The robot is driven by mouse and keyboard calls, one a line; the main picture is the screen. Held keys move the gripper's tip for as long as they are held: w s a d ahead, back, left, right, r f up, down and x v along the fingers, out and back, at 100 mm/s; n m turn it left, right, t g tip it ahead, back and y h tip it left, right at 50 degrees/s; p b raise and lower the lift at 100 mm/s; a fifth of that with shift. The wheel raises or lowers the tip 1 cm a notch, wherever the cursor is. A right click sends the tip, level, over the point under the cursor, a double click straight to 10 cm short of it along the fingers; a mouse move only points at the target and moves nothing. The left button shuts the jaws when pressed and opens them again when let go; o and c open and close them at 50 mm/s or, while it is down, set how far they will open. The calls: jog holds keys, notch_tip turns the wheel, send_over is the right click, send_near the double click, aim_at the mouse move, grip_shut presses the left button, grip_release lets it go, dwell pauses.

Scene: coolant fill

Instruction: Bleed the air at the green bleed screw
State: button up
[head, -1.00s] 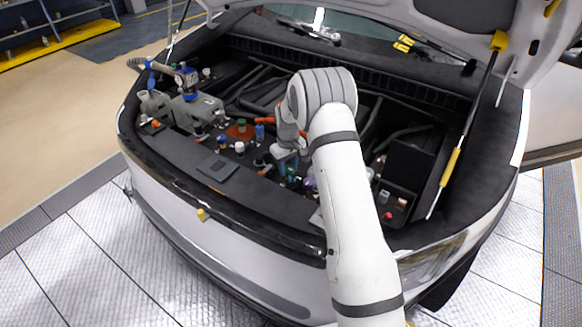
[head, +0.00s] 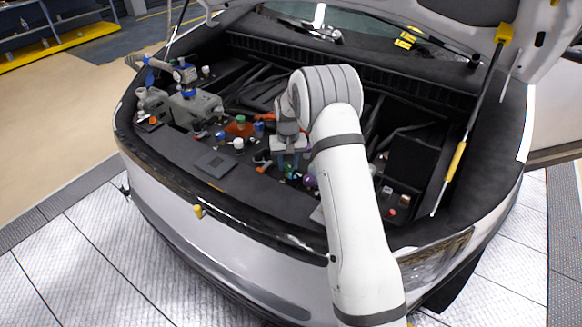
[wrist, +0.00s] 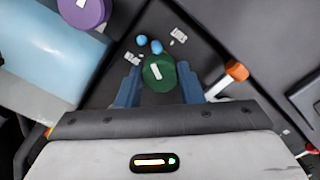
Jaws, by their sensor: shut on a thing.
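The green bleed screw (wrist: 158,73) shows in the wrist view as a round green knob with a small white tag on it. My gripper (wrist: 158,84) has its two blue fingers on either side of the knob and is shut on it. In the head view my gripper (head: 290,158) points down into the front of the engine bay, and the arm hides part of the area around it. I cannot tell from these frames whether the screw is turned.
Near the knob are two small light-blue balls (wrist: 149,44), an orange-capped part (wrist: 236,70), a purple cap (wrist: 84,12) and a pale-blue tank (wrist: 50,48). A grey pump unit (head: 196,108) stands at the bay's left. The raised hood (head: 455,18) is overhead.

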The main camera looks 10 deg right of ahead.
aim_at(288, 164)
jog(key=m+b, duration=0.1)
jog(key=m, duration=0.1)
jog(key=m+b, duration=0.1)
jog(key=m, duration=0.2)
jog(key=shift+w+r+m, duration=0.15)
jog(key=shift+m, duration=0.15)
jog(key=m+b, duration=0.2)
jog(key=m, duration=0.3)
jog(key=shift+m, duration=0.4)
jog(key=shift+r, duration=0.1)
jog(key=o, duration=1)
jog(key=shift+c, duration=0.2)
jog(key=shift+r+b, duration=0.45)
jog(key=shift+r, duration=3.3)
